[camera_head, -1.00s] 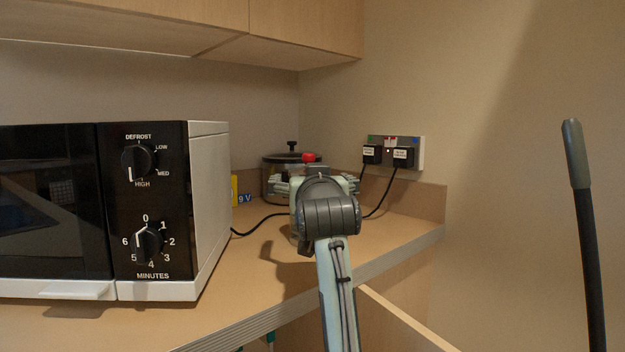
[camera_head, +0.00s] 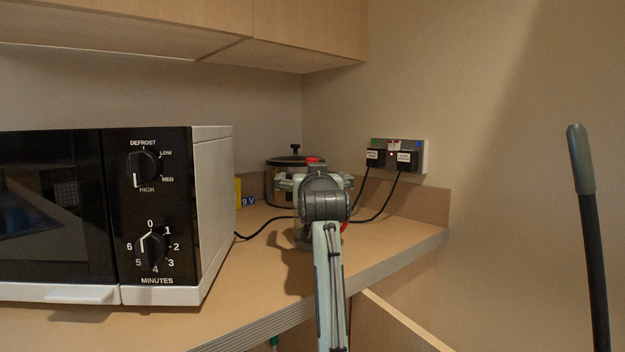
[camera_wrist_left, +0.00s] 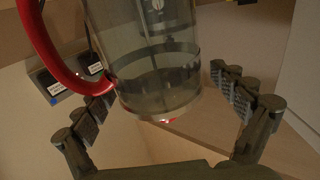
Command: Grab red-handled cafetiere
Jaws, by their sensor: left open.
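The cafetiere (camera_wrist_left: 153,55) has a clear glass body with a metal band and a red handle (camera_wrist_left: 48,45) on the left in the left wrist view. In the head view it is mostly hidden behind my left gripper (camera_head: 314,182); a red top piece (camera_head: 313,160) and a bit of red handle (camera_head: 344,227) show. My left gripper (camera_wrist_left: 160,88) is open, with its fingers spread on either side of the glass body. I see no clear finger contact. My right gripper is not in view.
A microwave (camera_head: 215,210) stands on the counter (camera_head: 265,270) at left. A dark pot (camera_head: 282,165) is behind the gripper. A wall socket (camera_head: 418,150) with two black plugs and cables is at back right. Cupboards (camera_head: 310,35) hang above.

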